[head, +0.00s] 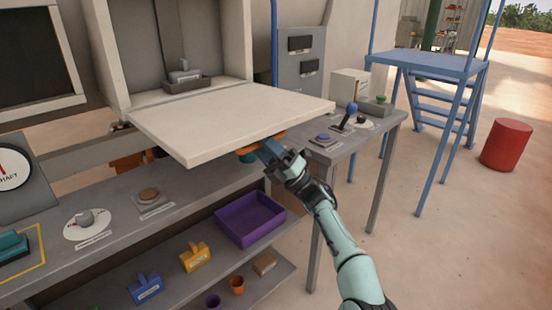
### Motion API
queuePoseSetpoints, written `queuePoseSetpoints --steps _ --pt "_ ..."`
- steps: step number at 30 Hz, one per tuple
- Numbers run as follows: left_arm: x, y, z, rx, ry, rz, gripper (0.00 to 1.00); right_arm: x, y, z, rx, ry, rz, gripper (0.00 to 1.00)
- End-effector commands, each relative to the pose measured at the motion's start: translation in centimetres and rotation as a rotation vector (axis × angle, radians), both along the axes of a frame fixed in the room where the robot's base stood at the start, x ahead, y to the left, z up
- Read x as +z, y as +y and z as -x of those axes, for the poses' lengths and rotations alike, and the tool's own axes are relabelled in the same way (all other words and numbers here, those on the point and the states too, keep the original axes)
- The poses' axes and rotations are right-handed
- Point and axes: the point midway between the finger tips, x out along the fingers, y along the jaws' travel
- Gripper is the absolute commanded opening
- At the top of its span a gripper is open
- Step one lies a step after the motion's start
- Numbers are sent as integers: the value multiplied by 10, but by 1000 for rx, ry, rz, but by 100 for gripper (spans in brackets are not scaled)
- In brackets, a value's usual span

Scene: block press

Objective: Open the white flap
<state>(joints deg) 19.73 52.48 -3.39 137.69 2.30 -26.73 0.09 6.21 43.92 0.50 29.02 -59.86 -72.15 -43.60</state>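The white flap (230,120) is a thick pale panel. It lies roughly level in front of the opening of the pale cabinet, jutting out over the grey bench, with its far edge by the opening's foot. My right gripper (268,151) is at the flap's near right edge, partly under it. The fingertips are hard to make out, so I cannot tell whether they are open, shut or touching the flap. An orange and green thing (246,157) shows just below the flap beside the gripper, mostly hidden. My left gripper is not in view.
Inside the cabinet (98,50) a grey tray (187,84) holds a grey block. A purple bin (250,222) sits below. Blue steps (440,65) and a red drum (506,145) stand right.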

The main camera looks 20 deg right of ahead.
Motion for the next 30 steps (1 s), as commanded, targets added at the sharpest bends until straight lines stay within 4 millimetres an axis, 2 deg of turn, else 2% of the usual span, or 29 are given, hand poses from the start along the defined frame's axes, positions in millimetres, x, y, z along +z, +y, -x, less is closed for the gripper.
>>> queuePoseSetpoints --steps 7,15,21,30 --pt "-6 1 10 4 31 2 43 -14 -15 12 -3 -3 -4 42" --pt "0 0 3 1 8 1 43 -60 -49 35 -4 5 -3 42" --pt "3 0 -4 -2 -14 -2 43 -85 -67 48 -3 6 -1 42" --pt "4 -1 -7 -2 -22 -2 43 -95 -74 54 -1 5 -2 42"
